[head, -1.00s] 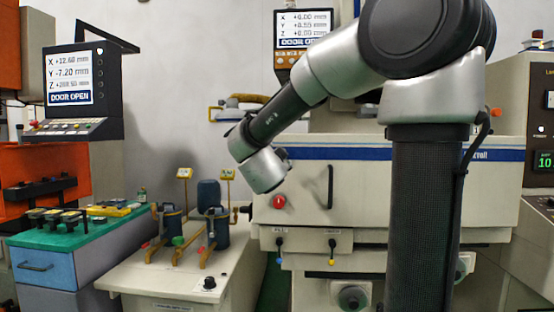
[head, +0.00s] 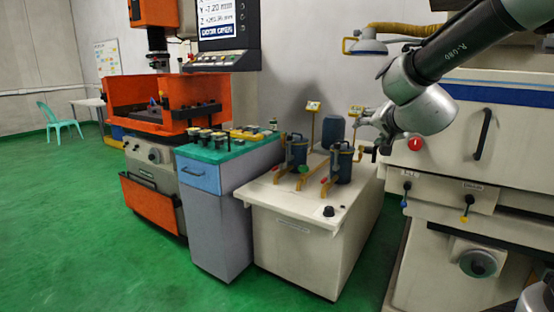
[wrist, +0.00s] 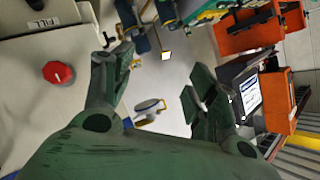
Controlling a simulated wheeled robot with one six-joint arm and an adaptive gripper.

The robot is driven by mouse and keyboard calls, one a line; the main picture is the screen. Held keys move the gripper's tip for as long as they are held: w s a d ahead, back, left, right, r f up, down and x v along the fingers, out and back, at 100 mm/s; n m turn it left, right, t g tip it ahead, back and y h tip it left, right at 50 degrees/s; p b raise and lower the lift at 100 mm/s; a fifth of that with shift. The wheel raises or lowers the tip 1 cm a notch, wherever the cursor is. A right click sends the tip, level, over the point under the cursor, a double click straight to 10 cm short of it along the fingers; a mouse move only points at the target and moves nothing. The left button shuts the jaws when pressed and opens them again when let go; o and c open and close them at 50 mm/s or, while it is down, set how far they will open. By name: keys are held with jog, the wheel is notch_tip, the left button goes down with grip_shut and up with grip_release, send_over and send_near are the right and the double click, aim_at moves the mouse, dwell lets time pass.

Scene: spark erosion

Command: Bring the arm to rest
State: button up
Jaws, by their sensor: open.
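My arm comes in from the upper right in the head view. My gripper (head: 368,132) is at its end, pointing left, in front of the wall above the back of the white cabinet. In the wrist view my gripper (wrist: 158,72) shows two dark green fingers spread wide apart. Nothing is between the fingertips, and the gripper holds nothing.
A red knob (head: 415,144) on the white machine is close to my gripper, also in the wrist view (wrist: 58,73). Two dark canisters stand on the white cabinet (head: 290,222). A blue-grey drawer cabinet (head: 222,215) and an orange machine (head: 150,200) are left. Green floor (head: 60,220) is clear.

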jog(key=s+f+n+g+y, duration=0.1)
jog(key=s+f+n+g, duration=0.25)
jog(key=s, duration=0.55)
jog(key=s+f+n+g+y, duration=0.1)
jog(key=s+f+n+g, duration=0.3)
jog(key=s, duration=0.5)
jog(key=s+d+g+h, duration=0.2)
jog(key=s+d, duration=0.6)
jog(key=s, duration=0.5)
jog(key=shift+s+d+h, duration=0.35)
jog(key=shift+h, duration=0.05)
jog(key=shift+a+m, duration=0.1)
jog(key=shift+m, duration=0.15)
